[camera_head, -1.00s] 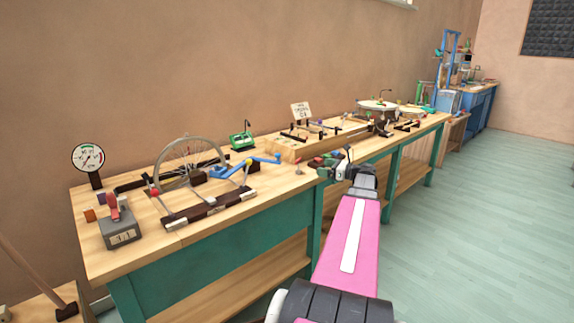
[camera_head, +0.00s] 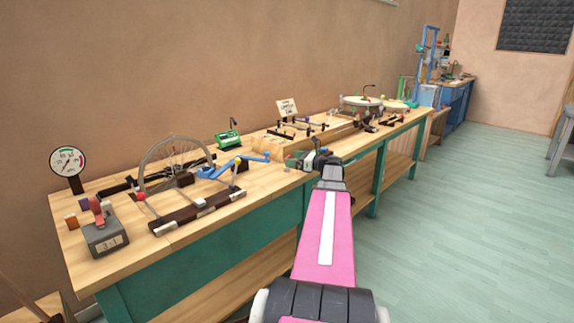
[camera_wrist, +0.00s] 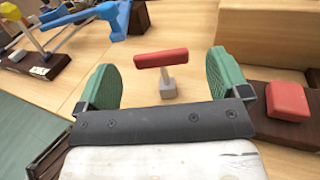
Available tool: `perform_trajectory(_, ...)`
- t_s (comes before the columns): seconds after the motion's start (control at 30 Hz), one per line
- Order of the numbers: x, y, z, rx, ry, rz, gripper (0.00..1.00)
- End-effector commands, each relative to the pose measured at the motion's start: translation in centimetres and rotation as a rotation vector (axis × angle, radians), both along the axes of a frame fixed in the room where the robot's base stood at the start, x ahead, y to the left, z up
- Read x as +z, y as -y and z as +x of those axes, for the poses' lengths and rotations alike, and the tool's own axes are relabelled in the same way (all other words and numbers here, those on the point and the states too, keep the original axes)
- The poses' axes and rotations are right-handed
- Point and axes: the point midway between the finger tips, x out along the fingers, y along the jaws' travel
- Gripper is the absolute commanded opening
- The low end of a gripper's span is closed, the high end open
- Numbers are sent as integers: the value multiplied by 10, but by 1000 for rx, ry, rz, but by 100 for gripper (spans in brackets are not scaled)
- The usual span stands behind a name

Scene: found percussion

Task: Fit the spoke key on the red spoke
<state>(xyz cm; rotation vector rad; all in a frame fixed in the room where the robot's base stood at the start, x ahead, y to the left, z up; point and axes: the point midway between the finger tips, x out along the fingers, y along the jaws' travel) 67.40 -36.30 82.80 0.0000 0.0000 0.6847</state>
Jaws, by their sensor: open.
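The likely spoke key, a red T-shaped handle (camera_wrist: 160,58) on a short grey stem, stands upright on the wooden bench in the wrist view. My gripper (camera_wrist: 163,70) is open, with one green finger on each side of the handle and clear gaps to both. In the head view my gripper (camera_head: 308,161) is at the bench's front edge and seems to hide the key. The spoked wheel (camera_head: 145,165) stands upright in a stand on the bench to the left. A thin reddish line within it may be the red spoke, but it is too small to be sure.
A blue lever (camera_head: 215,172) lies between wheel and gripper. A dark block with a red button (camera_wrist: 287,100) and a wooden ledge (camera_wrist: 262,35) are close on the right in the wrist view. A round dial (camera_head: 68,162) and grey counter box (camera_head: 105,238) stand at left.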

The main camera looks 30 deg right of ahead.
Motion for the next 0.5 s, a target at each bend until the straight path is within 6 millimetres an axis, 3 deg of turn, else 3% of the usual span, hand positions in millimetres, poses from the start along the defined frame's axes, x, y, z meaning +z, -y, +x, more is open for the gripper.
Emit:
perform_trajectory(0.2, -1, -19, 24, 1, 0, 0, 94)
perform_trajectory(0.47, -1, -23, 28, -1, 0, 0, 94)
perform_trajectory(0.5, -1, -23, 28, -1, 0, 0, 87)
